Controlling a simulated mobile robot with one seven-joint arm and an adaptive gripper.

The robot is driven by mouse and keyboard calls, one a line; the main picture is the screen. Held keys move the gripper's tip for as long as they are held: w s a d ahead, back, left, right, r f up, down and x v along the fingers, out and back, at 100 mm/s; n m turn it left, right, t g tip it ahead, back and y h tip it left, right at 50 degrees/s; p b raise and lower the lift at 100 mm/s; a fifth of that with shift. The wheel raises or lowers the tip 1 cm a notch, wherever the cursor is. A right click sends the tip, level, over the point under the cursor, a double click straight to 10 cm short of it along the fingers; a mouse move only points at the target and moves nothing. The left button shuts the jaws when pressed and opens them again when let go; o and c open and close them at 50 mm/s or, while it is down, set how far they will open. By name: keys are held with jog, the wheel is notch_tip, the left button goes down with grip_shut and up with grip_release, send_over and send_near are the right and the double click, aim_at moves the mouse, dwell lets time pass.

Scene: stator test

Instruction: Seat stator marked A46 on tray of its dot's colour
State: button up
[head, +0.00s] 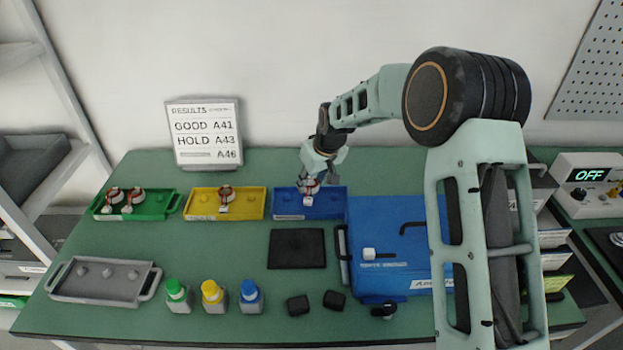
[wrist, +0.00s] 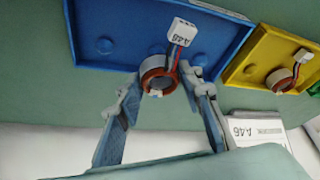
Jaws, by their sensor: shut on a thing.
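The stator marked A46 (wrist: 158,76) is a copper-wound ring with wires and a white connector reading A46 (wrist: 182,33). My gripper (wrist: 162,84) is shut on it, one finger on each side. In the head view my gripper (head: 322,167) points down at the blue tray (head: 335,208), with the stator (head: 308,187) at its fingertips. The stator is over or in this tray, near its middle; I cannot tell whether it rests on a peg. A bare peg shows in the wrist view on the blue tray (wrist: 85,12). I cannot make out a coloured dot on the stator.
The yellow tray (head: 255,211) holds one stator, the green tray (head: 165,208) two. A grey tray (head: 62,291) with bare pegs lies front left. Green, yellow and blue-capped bottles (head: 212,296) stand in front. A results board (head: 204,134) stands behind; a blue case (head: 380,215) lies right.

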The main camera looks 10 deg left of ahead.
jog(key=shift+f, duration=0.3)
jog(key=shift+f+b, duration=0.75)
jog(key=shift+b, duration=0.05)
jog(key=shift+f+b, duration=0.3)
dwell(0.4)
jog(key=o, duration=1.1)
jog(key=shift+r, duration=0.1)
jog(key=shift+r+p, duration=1.35)
jog(key=shift+r, duration=1.1)
